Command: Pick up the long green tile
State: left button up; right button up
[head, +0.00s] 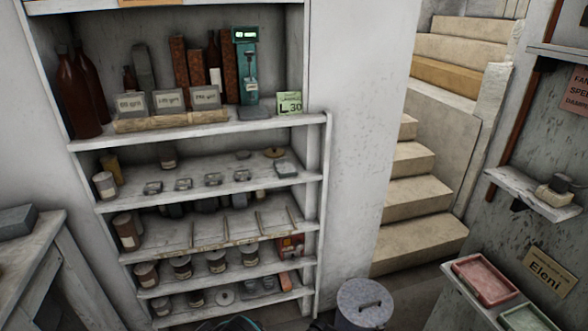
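I cannot make out a long green tile in the head view. Green surfaces that show are a pale green card marked "L.30" (289,103) on the upper shelf and a shallow tray with a green inside (527,317), cut off at the bottom right. Neither of my grippers can be made out. A dark, teal-edged shape (232,323) at the bottom edge is too cut off to identify.
A white shelf unit (318,170) holds bottles, jars, small weights and a teal scale (246,70). A lidded grey bin (365,303) stands before stone stairs (420,240). A workbench (40,250) is at left. A pink tray (484,280) sits at right.

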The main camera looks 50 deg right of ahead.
aim_at(284, 167)
jog(key=z, duration=1.7)
jog(key=i+j, duration=0.15)
